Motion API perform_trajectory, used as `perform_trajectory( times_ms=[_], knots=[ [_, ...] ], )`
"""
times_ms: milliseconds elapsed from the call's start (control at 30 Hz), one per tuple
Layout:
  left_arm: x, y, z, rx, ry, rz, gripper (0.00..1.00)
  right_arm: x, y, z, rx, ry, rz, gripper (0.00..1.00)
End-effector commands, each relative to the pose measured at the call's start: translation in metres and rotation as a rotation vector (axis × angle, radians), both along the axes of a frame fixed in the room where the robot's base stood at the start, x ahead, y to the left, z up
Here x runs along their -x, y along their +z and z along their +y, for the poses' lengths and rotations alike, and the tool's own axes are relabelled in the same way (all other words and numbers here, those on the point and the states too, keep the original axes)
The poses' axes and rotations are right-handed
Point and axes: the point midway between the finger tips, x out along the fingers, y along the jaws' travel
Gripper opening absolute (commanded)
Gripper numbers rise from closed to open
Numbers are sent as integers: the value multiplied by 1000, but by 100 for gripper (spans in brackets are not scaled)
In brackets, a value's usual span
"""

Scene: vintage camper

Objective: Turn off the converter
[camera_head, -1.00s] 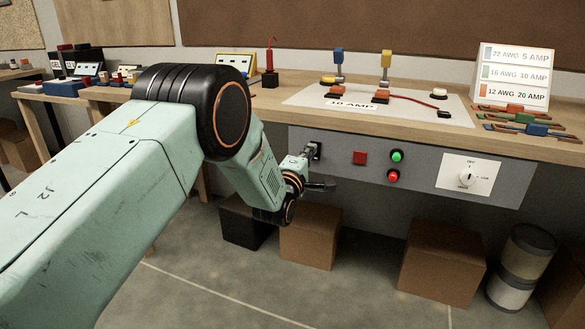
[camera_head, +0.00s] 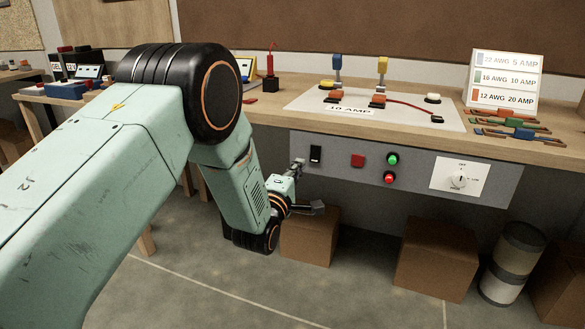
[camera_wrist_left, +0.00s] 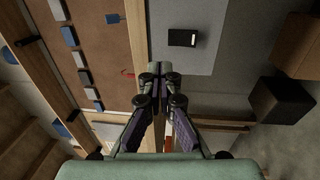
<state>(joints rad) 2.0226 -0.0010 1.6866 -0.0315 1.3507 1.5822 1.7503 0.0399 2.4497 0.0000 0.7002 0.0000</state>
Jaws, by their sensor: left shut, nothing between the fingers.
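The grey control panel (camera_head: 400,187) hangs under the front edge of the bench. At its left end is a black rocker switch (camera_head: 315,154). It also shows in the left wrist view (camera_wrist_left: 182,37), as a black rectangle with a small pale mark. Further right on the panel is a rotary knob (camera_head: 458,182) on a white plate marked OFF at the top. My left gripper (camera_head: 299,164) is just left of the rocker switch and appears apart from it. In the left wrist view the fingertips (camera_wrist_left: 160,68) are together and empty. My right gripper is not in view.
A red square (camera_head: 358,160), a green button (camera_head: 393,159) and a red button (camera_head: 390,177) sit between switch and knob. The wooden bench (camera_head: 452,146) overhangs the panel. Cardboard boxes (camera_head: 436,258) and a drum (camera_head: 513,262) stand below on the floor.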

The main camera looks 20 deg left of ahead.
Motion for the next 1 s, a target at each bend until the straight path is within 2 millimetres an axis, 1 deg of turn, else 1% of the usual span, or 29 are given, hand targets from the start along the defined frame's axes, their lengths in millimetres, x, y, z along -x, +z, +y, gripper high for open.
perform_trajectory(
  times_ms=[33,100,300,833,967,1000],
  knots=[
    [7,3,0,0,0,2,0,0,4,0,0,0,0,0],
    [16,3,1,0,0,2,0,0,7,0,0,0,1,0],
    [30,4,1,0,0,1,0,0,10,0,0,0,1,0],
    [32,4,1,-16,1,-1,0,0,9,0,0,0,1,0],
    [31,-4,1,-146,15,30,0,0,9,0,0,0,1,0],
    [33,-12,1,-216,19,62,0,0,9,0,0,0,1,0]
  ],
)
